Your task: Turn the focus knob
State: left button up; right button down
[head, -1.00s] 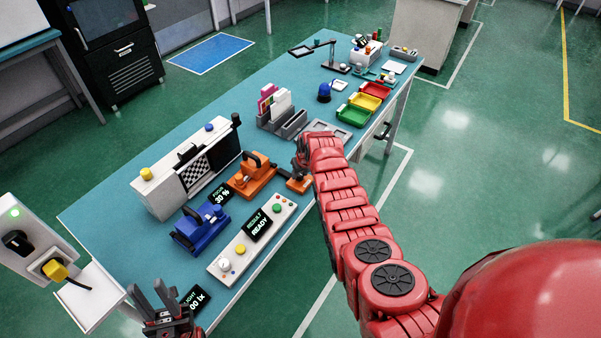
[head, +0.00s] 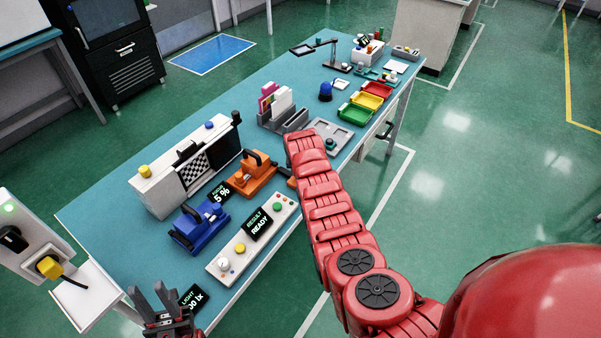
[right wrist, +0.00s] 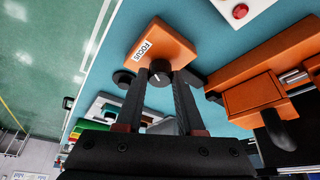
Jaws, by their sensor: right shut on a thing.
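The focus knob (right wrist: 160,74) is a small black knob with a white mark, on an orange block (right wrist: 163,42) labelled FOCUS. In the right wrist view my right gripper (right wrist: 159,84) has one finger on each side of it and is shut on it. In the head view my red right arm hides the knob and that gripper; a bit of the orange block (head: 291,183) shows. The dark focus display (head: 220,193) seems to read 5 %. My left gripper (head: 149,292) is open and empty at the table's near left corner.
A blue clamp device (head: 200,225), an orange clamp device (head: 252,174) and a white button panel (head: 250,240) with a READY display stand close by. A white unit with a checkered pattern (head: 195,172) is behind them. Coloured trays (head: 355,114) lie farther right.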

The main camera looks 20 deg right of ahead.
jog(key=c, duration=0.5)
grip_release()
jog(key=shift+r, duration=0.15)
jog(key=p+v, duration=0.1)
jog(key=v, duration=1.6)
jog(key=shift+a+r, duration=0.1)
jog(key=shift+w, duration=0.1)
